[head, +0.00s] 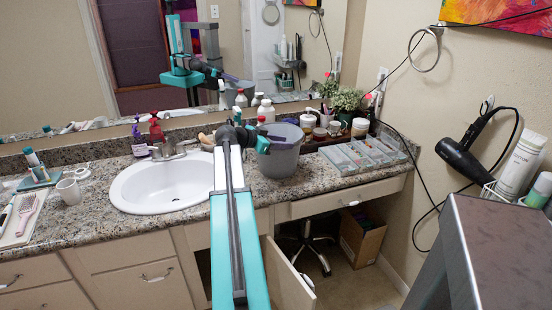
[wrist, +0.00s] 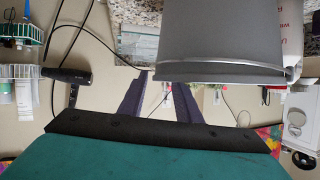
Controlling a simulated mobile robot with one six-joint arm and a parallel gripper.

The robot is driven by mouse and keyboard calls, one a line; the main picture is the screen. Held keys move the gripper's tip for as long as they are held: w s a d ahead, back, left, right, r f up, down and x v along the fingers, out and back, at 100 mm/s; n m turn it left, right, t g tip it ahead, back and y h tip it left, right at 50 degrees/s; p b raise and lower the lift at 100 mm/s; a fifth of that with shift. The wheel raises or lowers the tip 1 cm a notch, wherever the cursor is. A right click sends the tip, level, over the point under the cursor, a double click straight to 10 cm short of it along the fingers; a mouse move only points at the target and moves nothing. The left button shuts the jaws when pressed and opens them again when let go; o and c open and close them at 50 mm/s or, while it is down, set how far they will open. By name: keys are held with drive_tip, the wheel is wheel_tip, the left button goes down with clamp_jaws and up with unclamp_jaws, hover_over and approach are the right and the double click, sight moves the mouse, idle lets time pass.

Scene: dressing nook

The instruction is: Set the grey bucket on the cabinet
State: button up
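The grey bucket (head: 284,153) stands upright on the granite counter, right of the sink. In the wrist view, which is upside down, the bucket (wrist: 225,40) fills the upper right, its rim lowest. My gripper (head: 262,140) is at the bucket's left side, by the rim. In the wrist view a gap shows between the two dark fingers of my gripper (wrist: 158,88). The left finger is outside the bucket's edge; the right finger's tip is hidden behind the bucket. Contact cannot be told. A grey box-like cabinet (head: 500,235) with a flat top stands at the lower right.
A tray of small compartments (head: 362,155) lies right of the bucket. Bottles (head: 266,110), jars and a plant (head: 347,98) stand behind it. The sink (head: 160,186) is to the left. A hair dryer (head: 462,155) and cords hang on the right wall. The grey cabinet's visible top is clear.

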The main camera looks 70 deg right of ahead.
sight(297, 144)
drive_tip(key=shift+p+x, duration=0.5)
drive_tip(key=shift+x, duration=2.05)
drive_tip(key=shift+f, duration=0.1)
clamp_jaws()
